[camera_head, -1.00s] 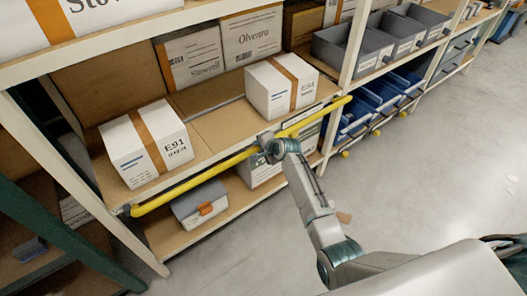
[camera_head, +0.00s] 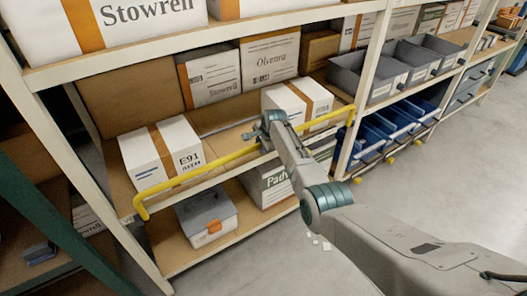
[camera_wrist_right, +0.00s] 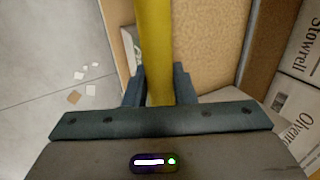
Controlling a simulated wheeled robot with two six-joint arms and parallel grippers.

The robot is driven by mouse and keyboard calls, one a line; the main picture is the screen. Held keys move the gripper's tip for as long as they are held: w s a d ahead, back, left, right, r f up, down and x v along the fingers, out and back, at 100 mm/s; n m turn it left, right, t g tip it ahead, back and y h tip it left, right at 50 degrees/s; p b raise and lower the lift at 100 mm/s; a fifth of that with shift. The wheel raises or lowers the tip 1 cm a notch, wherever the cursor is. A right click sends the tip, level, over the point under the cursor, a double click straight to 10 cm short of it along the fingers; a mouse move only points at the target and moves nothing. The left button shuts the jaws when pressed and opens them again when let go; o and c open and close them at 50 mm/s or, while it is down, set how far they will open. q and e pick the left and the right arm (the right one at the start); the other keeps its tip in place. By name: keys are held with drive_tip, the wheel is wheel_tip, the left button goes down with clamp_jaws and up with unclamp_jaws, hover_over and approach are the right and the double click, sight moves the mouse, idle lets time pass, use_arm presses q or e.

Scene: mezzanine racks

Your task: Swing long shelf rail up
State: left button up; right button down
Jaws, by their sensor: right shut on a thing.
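The long yellow shelf rail (camera_head: 190,178) runs along the front of the middle shelf in the head view, in front of the boxes. Its left end is bent down near the left upright. My right gripper (camera_head: 264,133) is at the rail near its middle, its fingers partly hidden by the wrist. In the right wrist view the yellow rail (camera_wrist_right: 154,50) passes between the two fingers of the right gripper (camera_wrist_right: 159,85), which is shut on it. My left gripper is not in view.
White boxes, E91 (camera_head: 163,155) and another (camera_head: 297,102), stand on the middle shelf (camera_head: 215,150) behind the rail. A grey toolbox (camera_head: 206,218) sits on the shelf below. Grey bins (camera_head: 368,75) and blue bins (camera_head: 380,130) are to the right. The floor (camera_head: 420,190) in front is open.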

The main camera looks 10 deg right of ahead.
drive_tip(key=shift+w+a, duration=0.2)
drive_tip(key=shift+w, duration=0.25)
drive_tip(key=shift+r, duration=0.1)
drive_tip(key=c, duration=1.4)
unclamp_jaws()
drive_tip(key=shift+c, duration=0.2)
drive_tip(key=shift+o, duration=0.9)
drive_tip(key=shift+w+f, duration=0.15)
drive_tip(key=shift+f, duration=0.05)
drive_tip(key=shift+v, duration=0.85)
drive_tip(key=b+v, duration=0.1)
drive_tip(key=v, duration=0.8)
